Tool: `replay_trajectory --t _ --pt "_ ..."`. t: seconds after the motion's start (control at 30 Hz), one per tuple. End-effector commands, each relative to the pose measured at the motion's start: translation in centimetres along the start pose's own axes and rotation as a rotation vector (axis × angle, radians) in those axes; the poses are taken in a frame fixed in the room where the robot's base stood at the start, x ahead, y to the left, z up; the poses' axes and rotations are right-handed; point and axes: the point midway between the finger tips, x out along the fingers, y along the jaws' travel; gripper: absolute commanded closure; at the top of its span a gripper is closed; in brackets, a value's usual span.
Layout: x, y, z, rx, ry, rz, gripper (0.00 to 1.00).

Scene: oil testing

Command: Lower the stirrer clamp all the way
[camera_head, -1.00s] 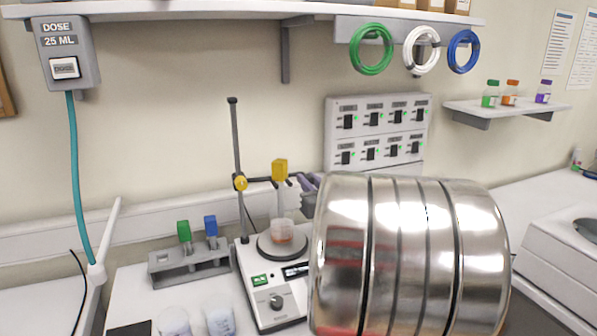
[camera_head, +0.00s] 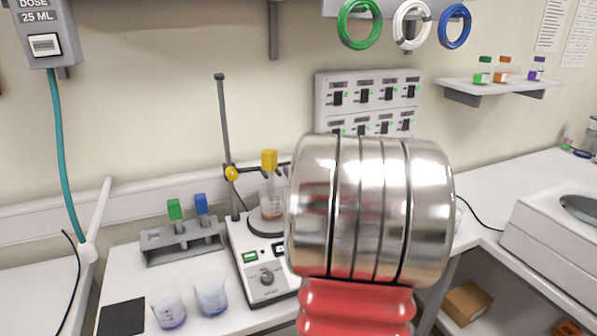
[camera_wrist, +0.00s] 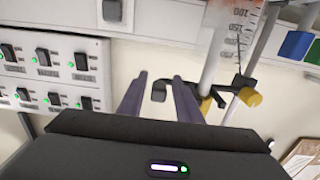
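In the head view, the stirrer clamp with its yellow knob (camera_head: 231,173) sits partway up the upright rod (camera_head: 224,115) and carries a yellow-topped stirrer (camera_head: 269,160). The stirrer reaches into a clear beaker on the hotplate (camera_head: 262,285). In the wrist view, which is turned over, the clamp (camera_wrist: 236,86) shows as a black bar with yellow knobs. My gripper (camera_wrist: 160,77) is open. A dark flat tab (camera_wrist: 158,90) shows between its fingers, with gaps on both sides; I cannot tell if it touches. In the head view my arm hides the fingers.
A rack with a green and a blue vial (camera_head: 182,242) stands left of the hotplate. Two beakers (camera_head: 168,310) (camera_head: 211,297) stand in front of it. A switch panel (camera_head: 368,95) is on the wall behind my arm.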

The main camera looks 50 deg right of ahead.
Motion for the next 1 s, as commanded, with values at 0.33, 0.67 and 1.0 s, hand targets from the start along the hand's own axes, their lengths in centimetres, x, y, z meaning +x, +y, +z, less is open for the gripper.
replay_trajectory --t 0.33,0.67,1.0 --pt "-0.1 0.1 -0.2 -0.001 0.004 0.001 0.64" --pt "-3.3 0.2 -0.3 -0.001 0.005 0.004 0.64" --pt "-9.1 0.2 -0.2 -0.002 0.005 0.006 0.64"
